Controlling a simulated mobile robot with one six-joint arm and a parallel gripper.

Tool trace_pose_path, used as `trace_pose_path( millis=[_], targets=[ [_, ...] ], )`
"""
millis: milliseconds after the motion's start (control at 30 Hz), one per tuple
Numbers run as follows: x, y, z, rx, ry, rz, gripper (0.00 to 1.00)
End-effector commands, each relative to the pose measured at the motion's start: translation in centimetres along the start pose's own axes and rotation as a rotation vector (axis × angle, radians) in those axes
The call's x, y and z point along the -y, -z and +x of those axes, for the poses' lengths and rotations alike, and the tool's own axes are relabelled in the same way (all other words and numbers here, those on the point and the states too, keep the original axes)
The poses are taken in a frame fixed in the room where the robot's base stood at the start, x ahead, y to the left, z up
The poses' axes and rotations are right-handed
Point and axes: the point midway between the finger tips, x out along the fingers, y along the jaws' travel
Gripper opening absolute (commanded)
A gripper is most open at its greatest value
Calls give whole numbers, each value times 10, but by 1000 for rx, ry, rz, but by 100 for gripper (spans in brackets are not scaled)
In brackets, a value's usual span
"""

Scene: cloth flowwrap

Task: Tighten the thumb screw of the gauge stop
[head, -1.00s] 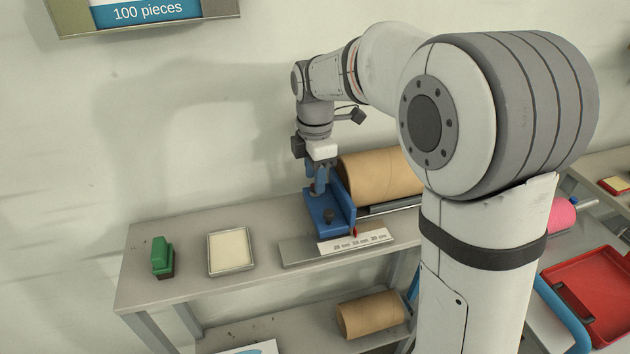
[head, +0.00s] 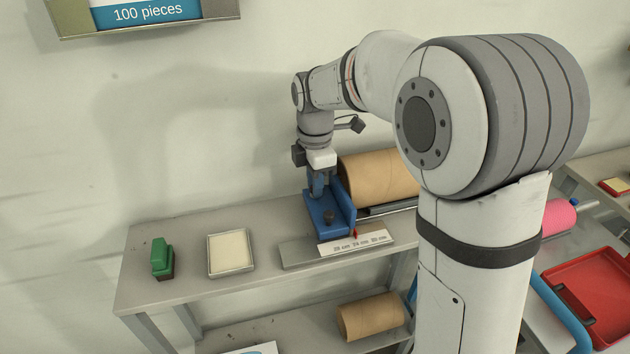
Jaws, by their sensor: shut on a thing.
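The gauge stop (head: 343,222) is a blue block with a raised wall on its right side, standing on a grey metal plate on the upper shelf. A dark round knob, which looks like its thumb screw (head: 328,216), stands on its near part. A small red pointer (head: 356,236) sits at its front by a white scale strip (head: 365,241) with centimetre marks. My gripper (head: 317,192) points down and is shut on the blue stop at its rear part, just behind the knob. The fingertips and exact grip are partly hidden and small.
A brown roll (head: 380,176) lies close to the right behind the stop. Another brown roll (head: 370,316) lies below. The shelf's left part has free room.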

Motion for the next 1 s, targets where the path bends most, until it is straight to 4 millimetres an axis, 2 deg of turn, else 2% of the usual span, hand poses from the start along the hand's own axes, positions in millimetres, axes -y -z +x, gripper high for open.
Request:
trace_pose_path(
  millis=[267, 467, 1000],
  targets=[
    [0, 0, 0, 0, 0, 27, 0],
    [0, 0, -1, 0, 0, 118, 0],
    [0, 0, -1, 0, 0, 603, 0]
  ],
)
